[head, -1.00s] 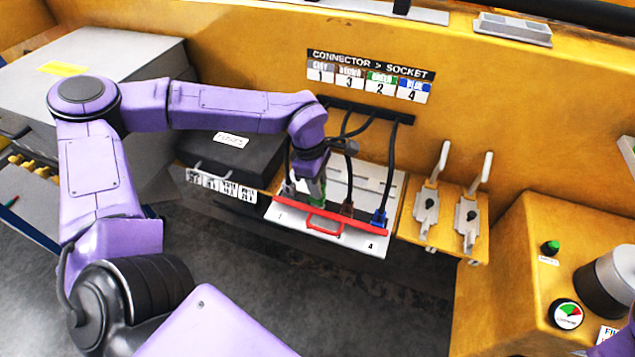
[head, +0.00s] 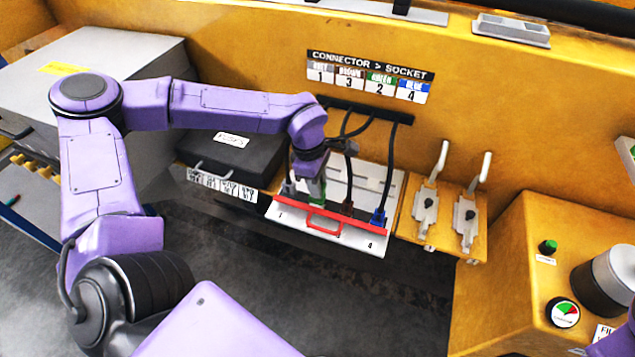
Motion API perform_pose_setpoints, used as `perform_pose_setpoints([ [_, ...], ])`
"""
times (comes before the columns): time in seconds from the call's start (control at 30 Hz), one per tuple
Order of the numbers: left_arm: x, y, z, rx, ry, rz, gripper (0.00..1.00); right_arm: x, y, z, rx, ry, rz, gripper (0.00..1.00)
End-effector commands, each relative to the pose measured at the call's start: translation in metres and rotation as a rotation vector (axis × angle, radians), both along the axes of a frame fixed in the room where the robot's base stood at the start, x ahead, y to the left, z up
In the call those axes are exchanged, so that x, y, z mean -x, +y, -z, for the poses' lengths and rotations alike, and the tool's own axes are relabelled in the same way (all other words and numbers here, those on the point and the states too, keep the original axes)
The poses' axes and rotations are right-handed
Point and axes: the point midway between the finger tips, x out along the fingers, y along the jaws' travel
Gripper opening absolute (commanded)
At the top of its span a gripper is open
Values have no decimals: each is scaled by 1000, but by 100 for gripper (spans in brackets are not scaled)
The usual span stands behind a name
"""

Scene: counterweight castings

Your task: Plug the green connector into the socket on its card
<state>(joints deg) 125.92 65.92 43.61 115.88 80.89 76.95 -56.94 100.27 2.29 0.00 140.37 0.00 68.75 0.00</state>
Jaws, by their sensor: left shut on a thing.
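The card (head: 305,69) on the yellow wall reads "connector > socket" and pairs grey with 1, brown with 3, green with 2, blue with 4. The green connector (head: 318,197) is at the white socket panel (head: 348,239), behind the red bar (head: 345,227). My left gripper (head: 316,192) is shut on it from above. Its lower end is hidden, so I cannot tell how deep it sits. The grey (head: 288,188), brown (head: 347,207) and blue connectors (head: 379,217) stand along the same row. My right gripper is not in view.
A black case (head: 238,150) stands left of the panel. Two toggle clamps (head: 425,203) are on a yellow plate to its right. A yellow box with a gauge (head: 564,313) stands farther right. Dark cables hang from a black rail (head: 365,109) above the panel.

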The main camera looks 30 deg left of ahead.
Motion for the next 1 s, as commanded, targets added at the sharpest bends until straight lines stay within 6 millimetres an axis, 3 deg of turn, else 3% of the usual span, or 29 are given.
perform_pose_setpoints([
  [0.17, 0, 0, -2, 0, 1, 0, 0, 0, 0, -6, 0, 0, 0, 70],
  [1.0, 0, 0, 13, 0, 0, 0, 0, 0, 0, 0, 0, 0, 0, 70],
])
